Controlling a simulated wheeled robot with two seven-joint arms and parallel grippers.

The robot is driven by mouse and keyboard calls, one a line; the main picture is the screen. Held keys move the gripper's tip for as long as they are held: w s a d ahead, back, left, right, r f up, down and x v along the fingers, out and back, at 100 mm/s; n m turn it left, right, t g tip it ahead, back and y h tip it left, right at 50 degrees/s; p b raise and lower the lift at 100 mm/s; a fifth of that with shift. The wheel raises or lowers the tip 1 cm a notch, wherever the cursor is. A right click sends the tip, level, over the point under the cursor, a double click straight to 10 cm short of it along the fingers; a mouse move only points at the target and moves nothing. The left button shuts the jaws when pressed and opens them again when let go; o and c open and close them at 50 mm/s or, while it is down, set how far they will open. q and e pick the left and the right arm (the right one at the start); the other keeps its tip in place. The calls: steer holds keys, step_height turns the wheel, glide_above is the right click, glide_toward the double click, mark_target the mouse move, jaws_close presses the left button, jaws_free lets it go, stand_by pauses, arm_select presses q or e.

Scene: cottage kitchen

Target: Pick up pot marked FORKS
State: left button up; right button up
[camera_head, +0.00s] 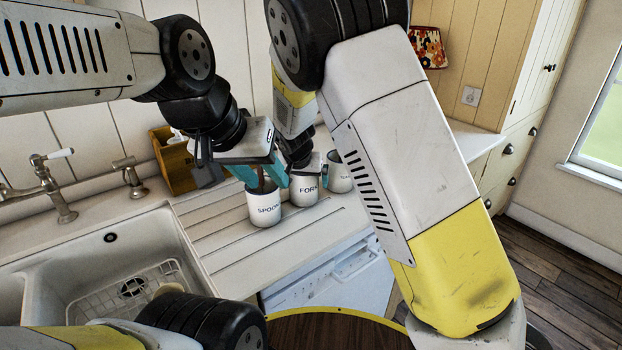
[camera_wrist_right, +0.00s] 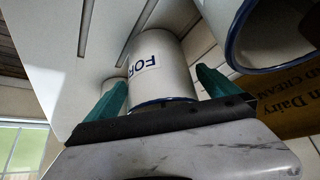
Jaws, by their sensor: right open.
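The white pot marked FORKS (camera_head: 305,190) stands upright on the counter, between the SPOONS pot (camera_head: 263,209) and a third pot (camera_head: 341,179). My right gripper (camera_wrist_right: 164,84) is open, its teal fingers on either side of the FORKS pot, which also shows in the right wrist view (camera_wrist_right: 158,58). I cannot tell whether the fingers touch it. In the head view my right gripper is just over that pot. My left gripper (camera_head: 262,178) is above and behind the SPOONS pot with its teal fingers apart. Something brown shows between them.
A wooden crate (camera_head: 174,165) stands behind the pots, near the wall. The sink (camera_head: 150,240) with a wire rack and the tap (camera_head: 60,200) are at the left. The ribbed drainer is clear in front of the pots.

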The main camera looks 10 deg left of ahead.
steer(key=shift+w+f, duration=0.25)
steer(key=shift+f, duration=0.1)
steer(key=shift+c, duration=0.4)
steer(key=c, duration=1.8)
steer(key=shift+r, duration=0.2)
